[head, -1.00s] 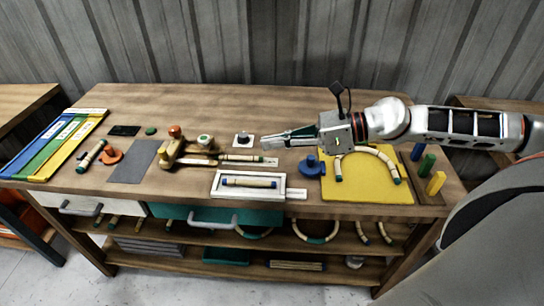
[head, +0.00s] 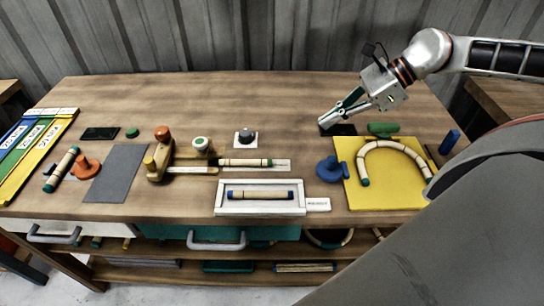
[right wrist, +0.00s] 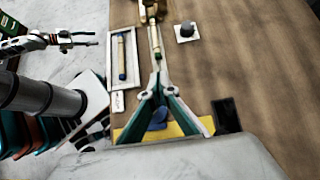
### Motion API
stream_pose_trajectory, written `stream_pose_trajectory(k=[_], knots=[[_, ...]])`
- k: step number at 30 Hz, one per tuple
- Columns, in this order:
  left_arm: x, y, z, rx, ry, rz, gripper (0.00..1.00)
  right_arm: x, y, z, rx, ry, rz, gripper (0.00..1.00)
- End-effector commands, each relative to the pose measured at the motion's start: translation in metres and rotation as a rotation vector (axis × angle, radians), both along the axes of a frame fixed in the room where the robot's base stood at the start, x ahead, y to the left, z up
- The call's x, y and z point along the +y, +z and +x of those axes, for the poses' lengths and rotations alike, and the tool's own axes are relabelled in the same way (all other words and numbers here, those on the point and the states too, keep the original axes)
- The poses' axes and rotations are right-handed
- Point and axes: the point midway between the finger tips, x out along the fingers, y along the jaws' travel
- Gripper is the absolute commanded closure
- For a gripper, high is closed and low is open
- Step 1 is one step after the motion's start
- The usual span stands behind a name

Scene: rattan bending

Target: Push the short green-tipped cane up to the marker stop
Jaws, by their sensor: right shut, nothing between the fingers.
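The short green-tipped cane (head: 245,162) lies on a pale strip on the bench, to the right of a wooden jig (head: 160,160) with knobs. I cannot tell which part is the marker stop. In the right wrist view the cane (right wrist: 155,38) lies beyond my fingertips. My right gripper (head: 328,123) is shut and empty, right of the cane and farther back, apart from it in the head view. The right wrist view shows its fingers meeting (right wrist: 158,72). My left gripper (right wrist: 82,38) shows small at the left of that view; its opening is unclear.
A blue-tipped cane (head: 262,194) lies in a white tray (head: 225,209) in front. A dark knob on a white square (head: 245,147) stands behind the strip. A blue clamp (head: 328,172) and yellow board (head: 380,203) with a bent cane are right. The back of the bench is clear.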

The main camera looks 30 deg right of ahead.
Motion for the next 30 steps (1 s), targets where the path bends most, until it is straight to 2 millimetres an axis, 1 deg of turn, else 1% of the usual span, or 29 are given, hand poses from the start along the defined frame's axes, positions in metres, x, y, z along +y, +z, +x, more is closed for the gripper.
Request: stream_pose_trajectory(k=[1,3,6,9,13,17,30], knots=[[-0.001,-0.02,-0.003,0.008,-0.004,0.001,0.56,-0.001,-0.022,0.0,0.011,-0.001,-0.001,1.0],[-0.004,-0.033,-0.007,0.017,-0.01,0.001,0.56,-0.001,-0.038,-0.001,0.021,-0.001,-0.001,1.0],[-0.009,-0.049,-0.021,0.04,-0.02,-0.004,0.56,0.0,-0.055,-0.001,0.034,-0.001,-0.001,1.0],[-0.012,-0.057,-0.028,0.051,-0.026,-0.007,0.56,0.0,-0.064,-0.001,0.042,-0.001,0.0,1.0],[-0.011,-0.054,-0.023,0.04,-0.025,-0.006,0.56,0.003,-0.069,0.001,0.043,-0.001,0.001,1.0],[-0.01,-0.049,-0.017,0.028,-0.023,-0.005,0.56,0.013,-0.078,0.006,0.041,0.002,0.002,1.0],[-0.008,-0.049,-0.017,0.028,-0.022,-0.003,0.56,0.065,-0.136,0.037,0.04,0.004,0.003,1.0]])
